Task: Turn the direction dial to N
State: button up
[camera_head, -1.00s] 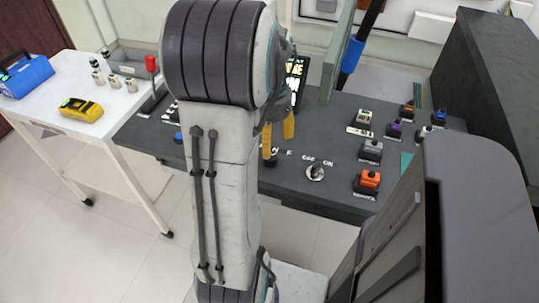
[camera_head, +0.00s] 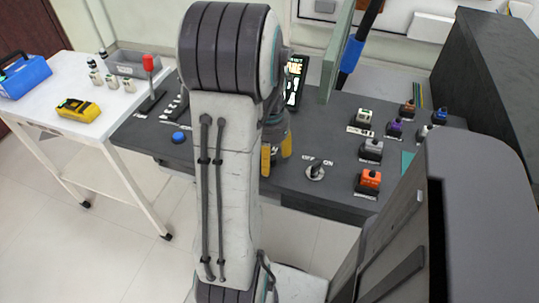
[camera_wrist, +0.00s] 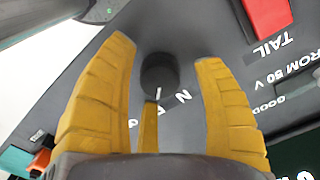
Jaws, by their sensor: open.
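The direction dial (camera_wrist: 158,75) is a round black knob in the wrist view, with a short white mark on the lower part of the picture. A white letter N (camera_wrist: 183,96) is printed on the panel to its lower right. The mark points down the picture, left of the N. My gripper (camera_wrist: 168,55) has yellow fingers spread on both sides of the dial, with a visible gap on each side. A narrow yellow finger shows below the dial. In the head view my gripper (camera_head: 277,152) is low over the dark console (camera_head: 225,140), and the dial is hidden there.
An OFF/ON switch (camera_head: 315,171) stands right of my gripper. Orange (camera_head: 369,182) and grey (camera_head: 371,151) blocks stand farther right. A blue button (camera_head: 179,138) and red-topped lever (camera_head: 148,63) are left. A green upright panel (camera_head: 340,55) rises behind. A red part (camera_wrist: 266,18) shows in the wrist view.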

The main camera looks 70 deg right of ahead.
jog(key=shift+c, duration=0.2)
jog(key=c, duration=1.2)
jog(key=n, duration=0.4)
jog(key=shift+n, duration=0.3)
jog(key=shift+a+n, duration=0.1)
jog(key=shift+n, duration=2)
